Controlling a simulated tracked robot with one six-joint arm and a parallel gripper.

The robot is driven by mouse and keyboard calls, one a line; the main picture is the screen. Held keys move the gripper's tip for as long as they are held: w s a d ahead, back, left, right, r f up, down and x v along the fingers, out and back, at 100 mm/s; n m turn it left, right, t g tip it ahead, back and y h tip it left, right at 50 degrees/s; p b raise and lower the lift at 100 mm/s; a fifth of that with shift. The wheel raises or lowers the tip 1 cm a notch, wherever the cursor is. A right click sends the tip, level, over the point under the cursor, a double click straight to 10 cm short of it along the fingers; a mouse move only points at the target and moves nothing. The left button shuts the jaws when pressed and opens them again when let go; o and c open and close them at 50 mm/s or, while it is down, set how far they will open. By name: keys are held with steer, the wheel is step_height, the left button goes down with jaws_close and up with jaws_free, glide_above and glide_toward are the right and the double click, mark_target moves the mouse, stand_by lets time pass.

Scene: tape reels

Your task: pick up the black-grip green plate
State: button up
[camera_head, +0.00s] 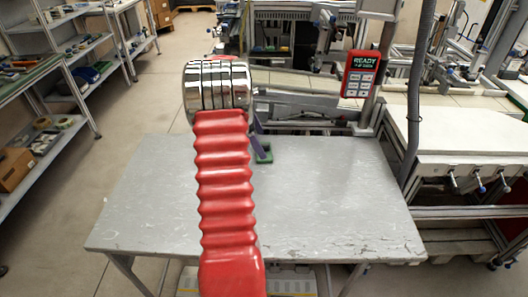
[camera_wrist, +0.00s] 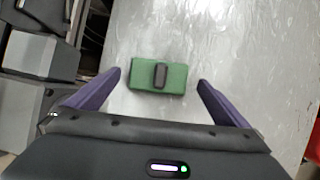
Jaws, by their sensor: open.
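The green plate (camera_wrist: 145,76) with a black grip (camera_wrist: 160,75) on its middle lies on the grey table in the wrist view. It is a flat rectangle, its long side running across the picture. My gripper (camera_wrist: 160,82) is open, its two purple fingers apart on the left and right of the plate, touching neither side. In the head view my red arm hides most of the gripper and plate. A small part of the green plate (camera_head: 264,156) and one purple finger (camera_head: 258,127) show just right of the arm, near the table's far edge.
The grey table (camera_head: 330,210) is otherwise bare around the plate. Behind it stands machinery with a red control box (camera_head: 361,74) reading READY. A white-topped bench (camera_head: 465,135) is at the right. Shelves (camera_head: 50,150) with reels and a cardboard box stand at the left.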

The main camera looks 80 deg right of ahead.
mark_target(264, 145)
steer(key=x, duration=0.4)
steer(key=shift+c, duration=0.3)
steer(key=c, duration=0.9)
